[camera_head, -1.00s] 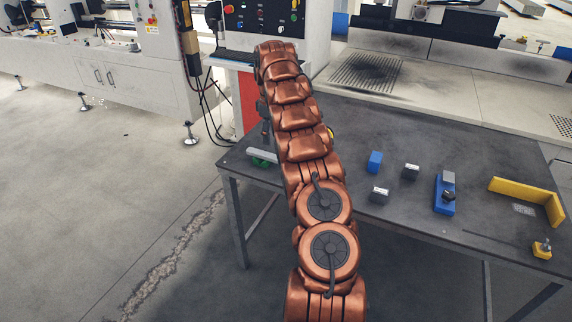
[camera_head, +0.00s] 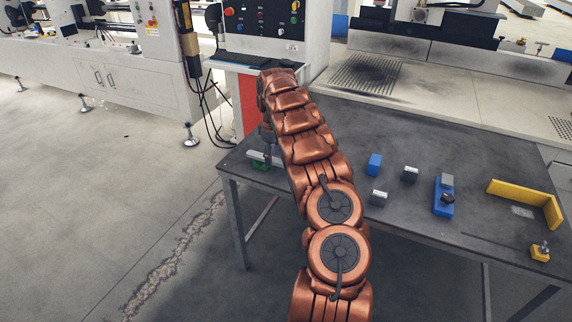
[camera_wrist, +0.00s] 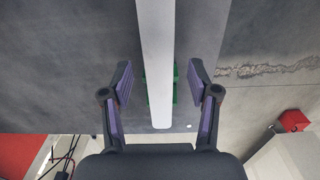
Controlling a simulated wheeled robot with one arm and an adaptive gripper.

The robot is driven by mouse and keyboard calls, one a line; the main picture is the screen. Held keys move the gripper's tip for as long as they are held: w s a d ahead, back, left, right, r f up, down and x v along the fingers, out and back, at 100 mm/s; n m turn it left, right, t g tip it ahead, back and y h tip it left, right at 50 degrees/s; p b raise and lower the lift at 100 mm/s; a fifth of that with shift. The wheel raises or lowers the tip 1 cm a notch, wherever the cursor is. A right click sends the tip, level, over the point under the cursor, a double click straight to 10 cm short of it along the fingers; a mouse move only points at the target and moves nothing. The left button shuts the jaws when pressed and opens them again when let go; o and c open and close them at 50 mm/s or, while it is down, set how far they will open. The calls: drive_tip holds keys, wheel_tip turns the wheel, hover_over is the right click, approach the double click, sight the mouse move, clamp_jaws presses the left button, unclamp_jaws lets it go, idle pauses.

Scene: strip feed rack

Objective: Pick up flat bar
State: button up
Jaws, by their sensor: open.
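The flat bar (camera_wrist: 157,60) is a long, light grey strip. In the wrist view it runs from the top edge down to between my gripper's fingers. It rests on a green support (camera_wrist: 175,85), which shows on both sides of it. My gripper (camera_wrist: 160,82) is open, with one purple-and-black finger on each side of the bar and a gap on both sides. In the head view the bar's end (camera_head: 262,158) and the green support (camera_head: 260,166) show at the table's left edge. My arm hides the rest of the bar there.
The dark table (camera_head: 420,130) also holds a blue block (camera_head: 375,164), small grey blocks (camera_head: 410,174), a blue fixture (camera_head: 443,197), a yellow angle piece (camera_head: 525,198) and a yellow clamp (camera_head: 541,252). A machine with a control panel (camera_head: 268,20) stands behind the table.

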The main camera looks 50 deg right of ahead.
drive_tip(key=shift+f, duration=0.25)
clamp_jaws()
idle(0.3)
